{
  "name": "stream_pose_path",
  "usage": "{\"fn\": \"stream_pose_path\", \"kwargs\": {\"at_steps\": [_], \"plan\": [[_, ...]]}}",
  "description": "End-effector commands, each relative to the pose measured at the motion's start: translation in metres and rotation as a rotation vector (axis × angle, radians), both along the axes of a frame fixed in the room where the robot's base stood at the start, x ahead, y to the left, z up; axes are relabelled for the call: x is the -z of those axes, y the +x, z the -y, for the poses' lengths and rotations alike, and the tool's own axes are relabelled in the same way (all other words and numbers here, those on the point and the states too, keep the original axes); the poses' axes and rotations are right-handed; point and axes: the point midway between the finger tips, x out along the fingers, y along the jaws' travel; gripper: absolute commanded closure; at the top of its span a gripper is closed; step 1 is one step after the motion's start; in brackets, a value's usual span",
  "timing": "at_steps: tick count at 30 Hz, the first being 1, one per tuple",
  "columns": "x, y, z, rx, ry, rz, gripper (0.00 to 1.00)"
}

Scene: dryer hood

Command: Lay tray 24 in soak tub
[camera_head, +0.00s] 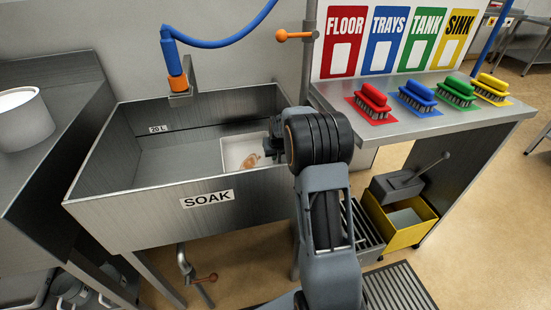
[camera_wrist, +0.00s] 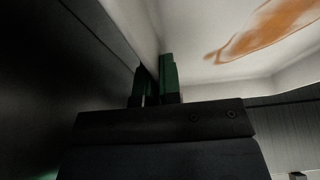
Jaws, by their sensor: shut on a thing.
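A white tray (camera_head: 236,150) with an orange-brown stain is inside the steel soak tub (camera_head: 120,190), towards its right side. The tub bears a SOAK label on its front. My gripper (camera_head: 274,140) reaches into the tub at the tray's right side, partly hidden by my arm. In the wrist view the green fingertips (camera_wrist: 158,80) are shut on the tray's wall, and the stained white tray inside (camera_wrist: 235,35) fills the upper right. No number shows on the tray. Whether it rests on the tub's bottom I cannot tell.
A blue hose with a nozzle (camera_head: 178,82) hangs over the tub's back left. A steel shelf (camera_head: 450,117) on the right holds red, blue, green and yellow brushes. A white bucket (camera_head: 24,122) stands on the left counter. A yellow mop bucket (camera_head: 405,235) stands under the shelf.

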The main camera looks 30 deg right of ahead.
Motion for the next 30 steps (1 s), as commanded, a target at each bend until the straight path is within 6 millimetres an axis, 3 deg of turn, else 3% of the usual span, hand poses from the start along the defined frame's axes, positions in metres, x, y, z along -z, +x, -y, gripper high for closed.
{"fn": "stream_pose_path", "kwargs": {"at_steps": [3,14,15,22,30], "plan": [[0.0113,0.0002,-0.0003,0.001,0.000,0.001,1.00],[0.0140,0.0003,-0.0003,0.001,0.000,0.002,1.00],[0.0145,-0.0001,-0.0004,0.000,0.000,0.000,0.93],[0.0140,-0.0002,-0.0004,0.000,0.000,0.000,0.71],[0.0122,-0.0001,-0.0004,0.000,0.000,0.000,0.69]]}}
